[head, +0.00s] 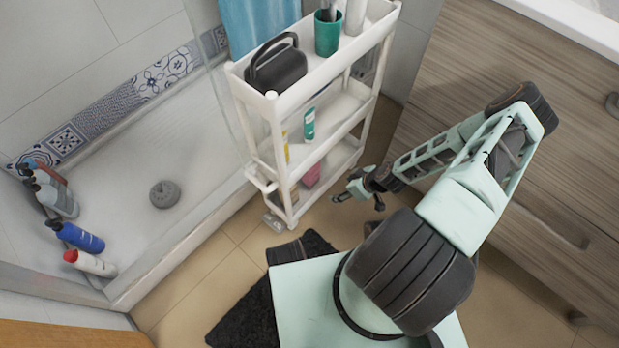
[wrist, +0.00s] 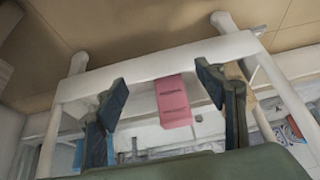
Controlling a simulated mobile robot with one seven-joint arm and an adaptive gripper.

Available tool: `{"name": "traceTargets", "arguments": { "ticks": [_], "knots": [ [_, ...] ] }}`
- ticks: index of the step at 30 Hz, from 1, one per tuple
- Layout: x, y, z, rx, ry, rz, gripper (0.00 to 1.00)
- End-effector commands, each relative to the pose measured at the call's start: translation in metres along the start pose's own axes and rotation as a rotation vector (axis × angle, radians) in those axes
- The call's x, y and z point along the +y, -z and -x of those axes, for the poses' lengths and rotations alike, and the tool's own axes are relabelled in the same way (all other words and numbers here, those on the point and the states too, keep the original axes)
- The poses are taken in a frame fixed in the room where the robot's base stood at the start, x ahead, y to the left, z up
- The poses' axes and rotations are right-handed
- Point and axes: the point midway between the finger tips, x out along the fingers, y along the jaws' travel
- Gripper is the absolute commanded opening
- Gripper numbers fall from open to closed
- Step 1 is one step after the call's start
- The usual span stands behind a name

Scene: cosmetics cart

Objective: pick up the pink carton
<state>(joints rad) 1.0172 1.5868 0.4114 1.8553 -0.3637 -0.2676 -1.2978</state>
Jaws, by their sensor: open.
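The pink carton (head: 311,176) sits on the bottom shelf of the white cart, partly hidden by the cart's frame. In the wrist view the pink carton (wrist: 173,100) shows between my two fingers, beyond the cart's white rail (wrist: 140,75). My gripper (head: 357,197) is beside the cart at its lower right, at about bottom-shelf height. In the wrist view my gripper (wrist: 164,86) is open and empty, its fingers on either side of the carton in the picture. I cannot tell how far the fingertips are from the carton.
The cart's posts and rails (head: 330,66) frame the shelf opening. A teal tube (head: 309,124) stands on the middle shelf; a black can (head: 278,68) and a green cup (head: 328,33) are on top. Wooden drawers (head: 480,70) stand to the right. A dark mat (head: 245,318) lies on the floor.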

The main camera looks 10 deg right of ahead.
Motion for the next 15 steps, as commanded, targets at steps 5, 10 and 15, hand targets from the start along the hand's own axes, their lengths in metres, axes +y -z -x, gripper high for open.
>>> {"name": "traceTargets", "arguments": {
  "ticks": [5, 10, 15],
  "knots": [
    [-0.002, -0.001, -0.015, 0.015, -0.013, 0.0, 0.64],
    [-0.002, 0.025, -0.03, 0.015, -0.012, 0.004, 0.64],
    [-0.002, 0.057, -0.048, 0.014, -0.012, 0.003, 0.64]
  ]
}}
